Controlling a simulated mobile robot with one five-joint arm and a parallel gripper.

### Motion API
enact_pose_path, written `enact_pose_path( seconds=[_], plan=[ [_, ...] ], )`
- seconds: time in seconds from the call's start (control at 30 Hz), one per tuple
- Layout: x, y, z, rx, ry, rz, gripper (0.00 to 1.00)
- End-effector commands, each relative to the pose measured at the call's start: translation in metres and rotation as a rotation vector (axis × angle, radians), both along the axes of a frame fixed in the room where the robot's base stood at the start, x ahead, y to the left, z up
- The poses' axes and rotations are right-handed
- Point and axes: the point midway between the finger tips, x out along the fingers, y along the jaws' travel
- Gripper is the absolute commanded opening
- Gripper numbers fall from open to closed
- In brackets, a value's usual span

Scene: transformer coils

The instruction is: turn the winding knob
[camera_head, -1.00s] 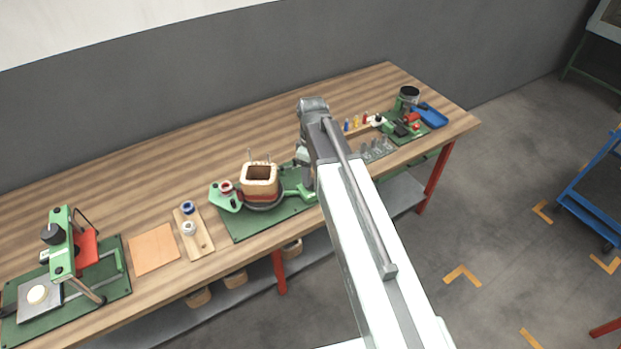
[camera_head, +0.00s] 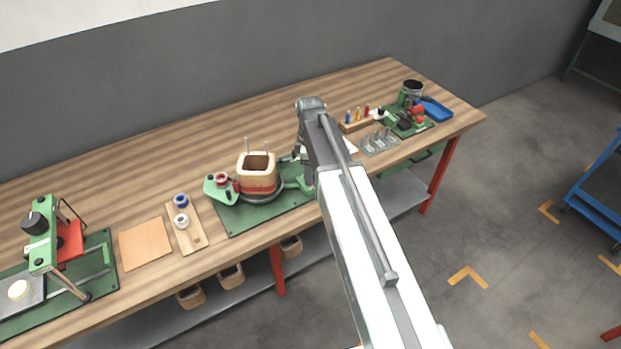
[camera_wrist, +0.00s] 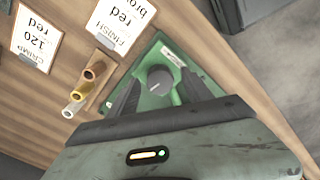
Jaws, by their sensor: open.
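A dark round knob (camera_wrist: 159,80) with a white pointer line sits on a green plate (camera_wrist: 146,54) in the wrist view. My gripper (camera_wrist: 160,77) is open, with one dark finger on each side of the knob. I cannot tell whether either finger touches it. In the head view, the winding station's green base (camera_head: 240,222) carries a square wooden coil former (camera_head: 257,173) with a red band. My arm hides the knob and the fingers in that view.
Cards (camera_wrist: 35,38) and a holder with small tubes (camera_wrist: 84,88) lie left of the green plate in the wrist view. A spool board (camera_head: 197,240), an orange sheet (camera_head: 145,243) and a green press (camera_head: 42,240) stand farther left on the bench. A blue tray (camera_head: 434,110) is at right.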

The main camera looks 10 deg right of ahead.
Motion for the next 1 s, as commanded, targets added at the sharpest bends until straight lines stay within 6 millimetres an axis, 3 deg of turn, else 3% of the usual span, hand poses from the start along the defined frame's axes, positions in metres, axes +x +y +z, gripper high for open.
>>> enact_pose_path(
  seconds=[0.23, 0.43, 0.73, 1.0],
  plan=[
    [0.0, -0.0004, 0.0, 0.0, 0.0, -0.001, 0.55],
    [0.0, -0.0007, 0.0001, 0.0, 0.0, -0.001, 0.0],
    [-0.0001, -0.0011, 0.0, 0.0, 0.0, -0.032, 0.0],
    [-0.0001, -0.0015, 0.0, 0.0, 0.0, -0.185, 0.0]
  ],
)
